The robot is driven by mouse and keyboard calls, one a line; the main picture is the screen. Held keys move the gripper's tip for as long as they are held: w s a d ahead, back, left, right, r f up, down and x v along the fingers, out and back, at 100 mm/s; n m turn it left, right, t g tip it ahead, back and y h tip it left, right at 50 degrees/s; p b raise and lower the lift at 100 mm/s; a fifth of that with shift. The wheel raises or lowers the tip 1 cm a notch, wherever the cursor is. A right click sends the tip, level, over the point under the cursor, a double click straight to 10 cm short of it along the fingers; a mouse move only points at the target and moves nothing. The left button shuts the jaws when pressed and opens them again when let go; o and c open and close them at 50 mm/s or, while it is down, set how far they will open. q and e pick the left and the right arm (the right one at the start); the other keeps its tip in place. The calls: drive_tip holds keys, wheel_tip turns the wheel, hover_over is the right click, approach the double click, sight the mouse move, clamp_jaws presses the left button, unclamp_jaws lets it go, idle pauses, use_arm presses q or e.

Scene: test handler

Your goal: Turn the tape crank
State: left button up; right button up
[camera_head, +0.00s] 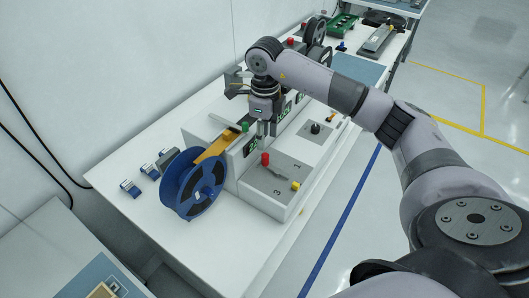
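The white test handler (262,200) stands on a long white bench. A red knob (265,158), which looks like the crank's handle, stands up from its top near a short dark lever. A yellow knob (295,185) sits at the front right of the same panel. A blue tape reel (192,184) hangs at the machine's left end, with orange tape running up into it. My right gripper (266,131) points down just above and behind the red knob and looks apart from it. Its fingers are too small to judge the opening. My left gripper is out of view.
Small blue-and-white parts (148,172) lie on the bench left of the reel. A black knob (315,128) stands on the panel farther right. A green tray (342,25) is at the far end. The bench front (215,245) is clear.

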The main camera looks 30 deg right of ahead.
sight(265, 154)
wheel_tip(265, 154, down, 8)
drive_tip(key=shift+r+p, duration=0.25)
drive_tip(key=shift+p, duration=0.8)
drive_tip(key=shift+f, duration=0.65)
drive_tip(key=shift+c, duration=0.5)
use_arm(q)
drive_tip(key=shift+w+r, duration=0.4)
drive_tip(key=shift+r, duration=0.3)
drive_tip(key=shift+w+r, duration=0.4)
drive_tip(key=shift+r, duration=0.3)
use_arm(e)
clamp_jaws()
